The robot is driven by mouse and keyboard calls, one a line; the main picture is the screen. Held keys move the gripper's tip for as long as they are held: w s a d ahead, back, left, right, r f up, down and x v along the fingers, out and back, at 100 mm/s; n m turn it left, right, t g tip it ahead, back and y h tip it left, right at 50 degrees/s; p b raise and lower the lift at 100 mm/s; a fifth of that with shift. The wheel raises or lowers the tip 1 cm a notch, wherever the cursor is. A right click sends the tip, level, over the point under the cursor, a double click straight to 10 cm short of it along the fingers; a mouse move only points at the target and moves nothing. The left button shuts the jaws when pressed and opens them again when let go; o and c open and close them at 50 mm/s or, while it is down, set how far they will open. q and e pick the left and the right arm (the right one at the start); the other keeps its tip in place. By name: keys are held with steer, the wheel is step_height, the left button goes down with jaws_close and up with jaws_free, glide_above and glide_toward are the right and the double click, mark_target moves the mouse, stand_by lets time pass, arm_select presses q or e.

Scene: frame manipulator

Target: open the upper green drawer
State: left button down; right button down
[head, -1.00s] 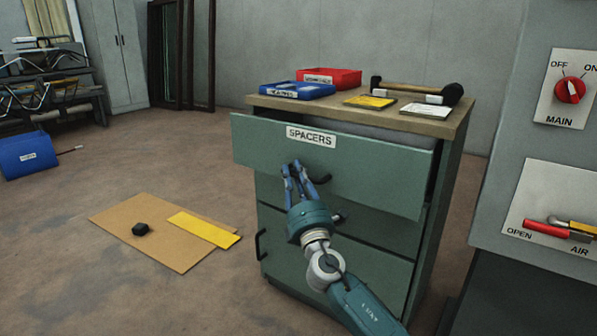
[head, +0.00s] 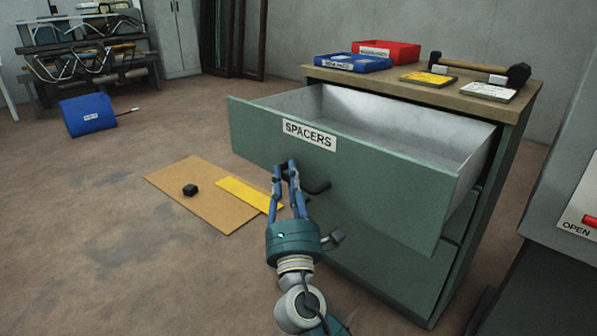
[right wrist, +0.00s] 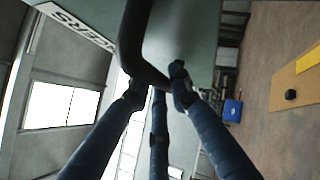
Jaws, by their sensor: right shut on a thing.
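The upper green drawer (head: 385,178), labelled SPACERS, stands well out of the green cabinet (head: 492,190). Its pale inside (head: 385,120) shows and looks empty where visible. My right gripper (head: 286,170) is at the left part of the drawer's dark handle (head: 318,187), in front of the drawer face. In the right wrist view, the blue fingers (right wrist: 158,95) close around the dark handle bar (right wrist: 135,45), which crosses between them. The lower drawers are largely hidden behind the upper drawer and my right arm. My left gripper is not in view.
On the cabinet top are a blue bin (head: 352,63), a red bin (head: 390,52), a mallet (head: 490,70) and two small flat packs. A grey panel stands close at the right. Cardboard (head: 205,200) lies on the floor at left; floor in front of it is clear.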

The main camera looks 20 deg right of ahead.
steer(key=shift+s+a+f, duration=0.1)
steer(key=shift+s+a, duration=0.05)
steer(key=c, duration=1.8)
jaws_free()
steer(key=shift+c, duration=0.2)
steer(key=shift+s+a+f, duration=0.1)
steer(key=shift+s, duration=0.15)
steer(key=v, duration=1.1)
steer(key=shift+s, duration=0.2)
steer(key=shift+f, duration=0.1)
